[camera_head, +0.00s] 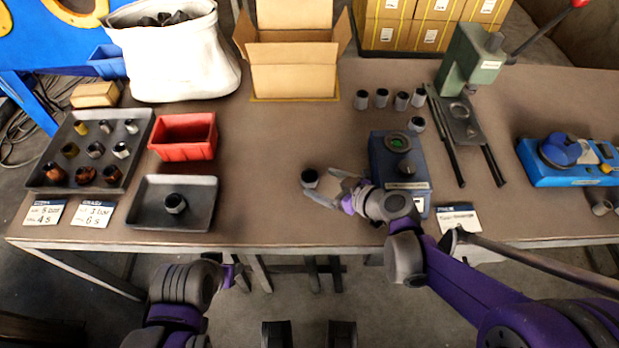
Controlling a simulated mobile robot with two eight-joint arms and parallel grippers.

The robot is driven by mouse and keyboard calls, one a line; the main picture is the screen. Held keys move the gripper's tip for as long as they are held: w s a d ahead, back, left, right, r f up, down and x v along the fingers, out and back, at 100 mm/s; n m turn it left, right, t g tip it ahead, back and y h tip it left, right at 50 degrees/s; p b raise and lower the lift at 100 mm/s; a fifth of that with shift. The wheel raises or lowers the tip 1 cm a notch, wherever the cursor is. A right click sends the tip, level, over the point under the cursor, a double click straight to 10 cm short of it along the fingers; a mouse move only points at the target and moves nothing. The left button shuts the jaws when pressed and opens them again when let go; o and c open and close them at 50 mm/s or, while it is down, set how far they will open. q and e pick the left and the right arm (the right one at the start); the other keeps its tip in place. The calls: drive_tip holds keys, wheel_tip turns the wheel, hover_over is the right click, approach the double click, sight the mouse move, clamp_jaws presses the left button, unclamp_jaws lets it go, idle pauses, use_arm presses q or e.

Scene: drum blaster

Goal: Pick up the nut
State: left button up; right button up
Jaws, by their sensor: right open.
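A dark nut (310,178) stands on the brown table, left of the blue box-shaped device with a green round top. My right gripper (314,184) is open, with its grey fingers spread toward the left and the nut at their tips, seemingly between them; contact cannot be told. Another dark nut (175,203) sits in the small black tray (205,220) at the left. My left gripper (230,275) is low at the left, in front of the table edge, mostly hidden behind its own arm.
The blue device (378,175) stands just right of the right gripper. A red bin (185,150), a grey tray of several nuts (60,130), an open cardboard box (293,80) and a green press (468,65) surround the clear table middle (280,130).

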sight(305, 175)
drive_tip(key=x, duration=0.4)
drive_tip(key=shift+w+a+b, duration=0.2)
drive_tip(key=shift+b, duration=0.1)
drive_tip(key=shift+c, duration=0.3)
clamp_jaws()
